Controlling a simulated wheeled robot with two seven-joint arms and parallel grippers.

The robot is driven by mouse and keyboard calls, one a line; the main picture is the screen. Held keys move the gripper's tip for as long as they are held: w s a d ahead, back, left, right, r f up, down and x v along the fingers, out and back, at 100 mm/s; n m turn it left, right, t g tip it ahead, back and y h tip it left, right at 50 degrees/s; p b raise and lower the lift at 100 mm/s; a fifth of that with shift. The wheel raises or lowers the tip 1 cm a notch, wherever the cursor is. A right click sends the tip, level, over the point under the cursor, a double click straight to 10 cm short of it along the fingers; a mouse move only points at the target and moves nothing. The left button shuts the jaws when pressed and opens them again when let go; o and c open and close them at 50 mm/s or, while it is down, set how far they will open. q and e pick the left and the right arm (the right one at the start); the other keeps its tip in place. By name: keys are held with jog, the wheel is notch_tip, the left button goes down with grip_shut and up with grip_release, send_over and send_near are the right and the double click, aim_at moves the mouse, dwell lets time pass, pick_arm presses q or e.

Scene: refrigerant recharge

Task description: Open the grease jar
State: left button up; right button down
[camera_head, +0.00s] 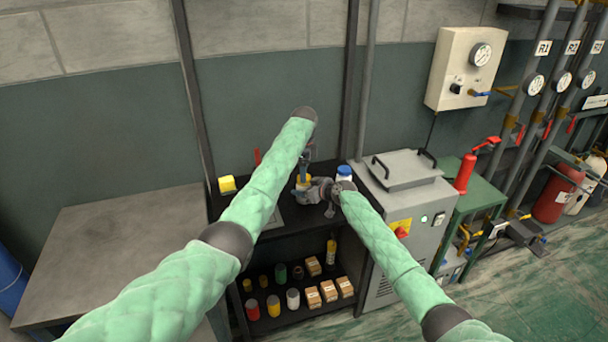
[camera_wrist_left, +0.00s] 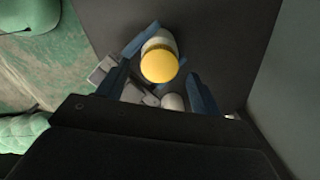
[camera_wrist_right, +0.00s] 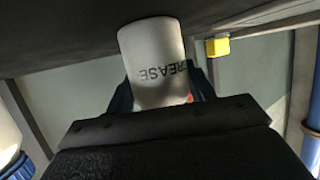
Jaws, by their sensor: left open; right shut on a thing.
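The grease jar is white with dark lettering in the right wrist view (camera_wrist_right: 150,55). Its yellow lid (camera_wrist_left: 159,66) faces my left gripper in the left wrist view. My right gripper (camera_wrist_right: 160,95) is shut on the jar's body from the side. My left gripper (camera_wrist_left: 158,85) points down from above, open, with its blue fingers apart on either side of the lid. In the head view both grippers meet over the black shelf top (camera_head: 285,240), and they hide most of the jar. I cannot tell whether the left fingers touch the lid.
A white jar with a blue lid (camera_head: 344,172) stands right of the grippers. A yellow block (camera_head: 227,184) lies to the left. Several cans and boxes (camera_head: 313,297) fill the lower shelf. A grey machine (camera_head: 405,185) stands to the right, a bare grey table (camera_head: 110,250) to the left.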

pick_arm(q)
notch_tip(320, 180, up, 5)
jog(key=shift+d+r, duration=0.1)
jog(key=shift+r, duration=0.05)
jog(key=shift+c, duration=0.4)
jog(key=shift+f, duration=3.85)
jog(key=c, duration=1)
jog(key=o, duration=1.1)
jog(key=shift+r, duration=0.1)
jog(key=shift+r, duration=2.2)
